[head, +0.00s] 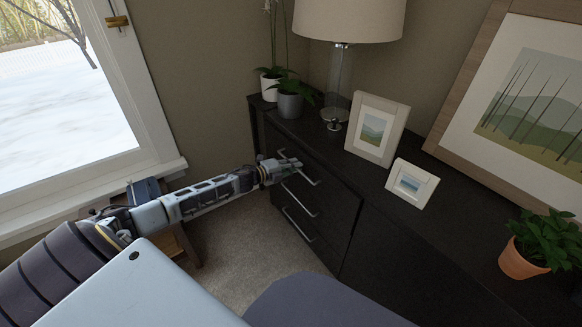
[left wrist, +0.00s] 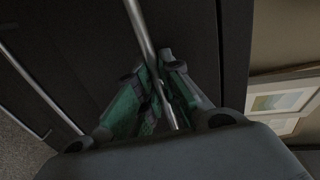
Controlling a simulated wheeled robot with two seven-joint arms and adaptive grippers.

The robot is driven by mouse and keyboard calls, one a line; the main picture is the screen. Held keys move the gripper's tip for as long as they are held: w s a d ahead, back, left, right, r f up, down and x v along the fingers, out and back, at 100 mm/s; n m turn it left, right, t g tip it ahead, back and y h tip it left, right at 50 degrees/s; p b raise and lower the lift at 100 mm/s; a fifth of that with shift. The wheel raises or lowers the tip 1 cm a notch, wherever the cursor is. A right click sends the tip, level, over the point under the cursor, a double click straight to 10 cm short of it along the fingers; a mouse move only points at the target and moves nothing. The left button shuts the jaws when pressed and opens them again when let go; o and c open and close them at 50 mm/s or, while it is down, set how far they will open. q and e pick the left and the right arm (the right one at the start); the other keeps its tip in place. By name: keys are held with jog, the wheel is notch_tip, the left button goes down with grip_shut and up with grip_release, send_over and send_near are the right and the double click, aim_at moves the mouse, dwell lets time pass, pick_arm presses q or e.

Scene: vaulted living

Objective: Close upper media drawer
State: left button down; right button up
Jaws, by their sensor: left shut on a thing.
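The black media cabinet (head: 450,225) has a column of drawers with silver bar handles at its left end. My left gripper (head: 290,164) is at the upper drawer (head: 333,187), on its silver handle (head: 308,179). In the left wrist view the fingers of the left gripper (left wrist: 163,78) are closed around the handle bar (left wrist: 141,30), which runs between them. No clear gap shows around the upper drawer, so I cannot tell how far out it is. My right gripper is not in view.
Lower handles (head: 299,199) sit below. On the cabinet top stand a lamp (head: 340,80), potted plants (head: 290,103), two small frames (head: 375,129), a large picture (head: 535,95) and a terracotta pot (head: 522,262). A small wooden table (head: 186,240) stands under the window. Carpet (head: 235,255) is clear before the drawers.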

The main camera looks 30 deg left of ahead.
pick_arm(q)
jog(key=shift+w+d, duration=0.2)
jog(key=shift+w, duration=0.4)
jog(key=c, duration=1.8)
grip_release()
jog(key=shift+w+d, duration=0.1)
jog(key=shift+c, duration=0.2)
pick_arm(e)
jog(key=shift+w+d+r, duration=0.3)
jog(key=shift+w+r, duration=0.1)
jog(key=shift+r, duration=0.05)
pick_arm(q)
jog(key=shift+r, duration=0.1)
jog(key=shift+s+a, duration=0.25)
jog(key=shift+s, duration=0.35)
jog(key=v, duration=1)
jog(key=shift+s, duration=0.25)
